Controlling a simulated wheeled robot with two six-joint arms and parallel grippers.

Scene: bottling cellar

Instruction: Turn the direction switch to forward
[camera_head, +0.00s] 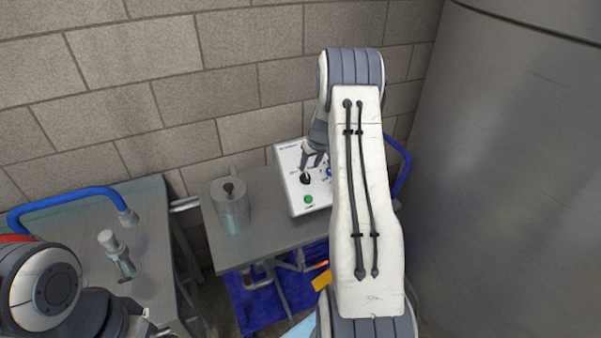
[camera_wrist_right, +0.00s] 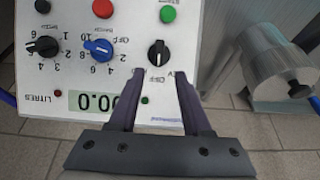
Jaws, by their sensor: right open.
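The direction switch is a black knob (camera_wrist_right: 158,53) on a white control panel (camera_head: 292,160), marked OFF and apparently REV; its forward label is not legible. In the right wrist view the panel appears upside down, and the knob's white line points down towards OFF. The knob also shows in the head view (camera_head: 305,178), above a green button. My right gripper (camera_wrist_right: 158,75) is open and empty. Its fingertips lie just below the knob in the wrist view, one towards each side; contact cannot be told. It also shows in the head view (camera_head: 314,159). My left gripper is not visible.
The panel also holds a blue knob (camera_wrist_right: 98,48), another black knob (camera_wrist_right: 43,46), a red button (camera_wrist_right: 102,8), a green button (camera_wrist_right: 167,14) and a display (camera_wrist_right: 95,101). A metal pot (camera_head: 231,205) stands beside it. A large steel tank (camera_head: 510,180) is at the right.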

